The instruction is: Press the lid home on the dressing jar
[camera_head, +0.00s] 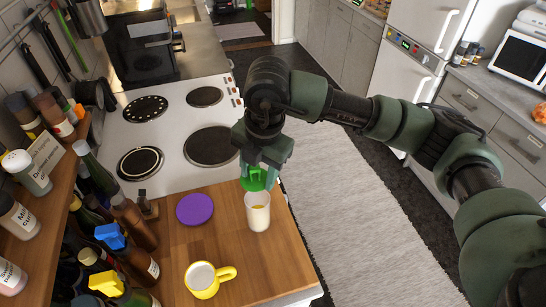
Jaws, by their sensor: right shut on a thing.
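The dressing jar (258,218) is a whitish, see-through-looking cup with something yellowish inside. It stands upright near the right edge of the wooden counter. My right gripper (262,167) points down over the jar and is shut on a green lid (256,183). The lid is at the jar's top, towards its far side; I cannot tell whether it touches the rim. The gripper hides part of the lid. My left gripper is not in view.
On the wooden counter (235,258) are a purple disc (195,209) and a yellow mug (203,281). Several bottles (135,222) crowd the left side, below a spice shelf (45,205). The white cooker (180,122) is behind. The counter right of the mug is clear.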

